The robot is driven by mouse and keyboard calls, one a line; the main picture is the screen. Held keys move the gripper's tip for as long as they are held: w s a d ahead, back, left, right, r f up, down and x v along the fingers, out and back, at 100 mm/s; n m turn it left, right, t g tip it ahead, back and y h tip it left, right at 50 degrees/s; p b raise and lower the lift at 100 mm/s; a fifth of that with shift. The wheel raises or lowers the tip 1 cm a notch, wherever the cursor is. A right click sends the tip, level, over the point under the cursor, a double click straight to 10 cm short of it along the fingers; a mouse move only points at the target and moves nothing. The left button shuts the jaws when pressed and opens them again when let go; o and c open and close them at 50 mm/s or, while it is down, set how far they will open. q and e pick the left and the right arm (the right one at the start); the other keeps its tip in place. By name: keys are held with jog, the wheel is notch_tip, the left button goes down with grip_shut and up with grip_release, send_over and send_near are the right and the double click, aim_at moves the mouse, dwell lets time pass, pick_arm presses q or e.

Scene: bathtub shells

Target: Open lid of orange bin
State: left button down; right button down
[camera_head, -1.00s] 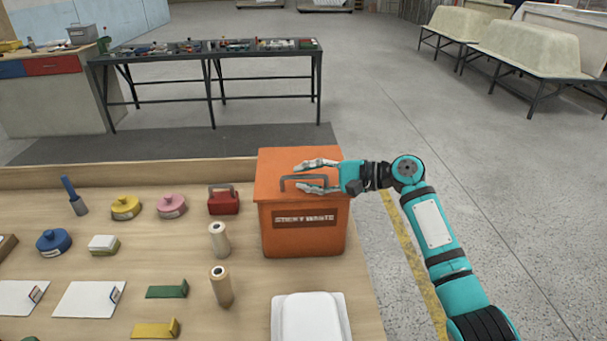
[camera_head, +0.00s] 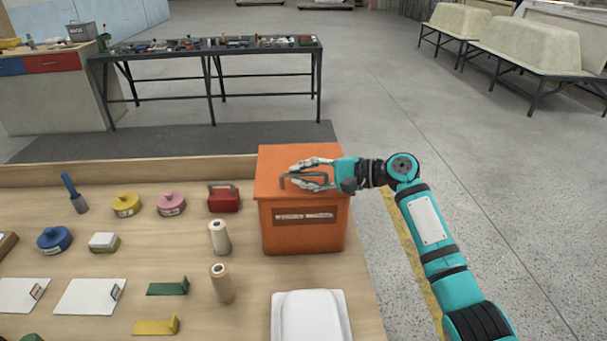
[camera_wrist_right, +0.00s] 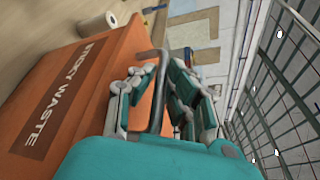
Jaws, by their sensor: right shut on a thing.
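The orange bin (camera_head: 303,233) stands at the right end of the wooden bench, with a dark label reading as waste on its front. Its flat orange lid (camera_head: 280,157) lies closed on top. A grey bar handle (camera_head: 286,182) rises from the lid. My right gripper (camera_head: 305,174) reaches in from the right over the lid and is shut on the handle. In the right wrist view the handle (camera_wrist_right: 158,88) runs between the two fingers, and the bin's labelled side (camera_wrist_right: 62,95) is at left. My left gripper is not in view.
A white tray (camera_head: 310,318) lies in front of the bin. Two upright rolls (camera_head: 220,238) stand just left of it, near a red block with a handle (camera_head: 223,199). Several discs, cards and bars cover the bench further left. Open floor lies to the right.

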jog(key=shift+w+r+p, duration=0.15)
jog(key=shift+r+p, duration=0.6)
jog(key=shift+p, duration=0.15)
jog(key=w+r+m+g+p, duration=0.1)
jog(key=w+r+m+p, duration=0.2)
jog(key=w+r+p, duration=0.3)
jog(key=shift+r+g+h+p, duration=0.3)
jog(key=shift+r+g+h, duration=0.1)
jog(key=shift+r, duration=1.45)
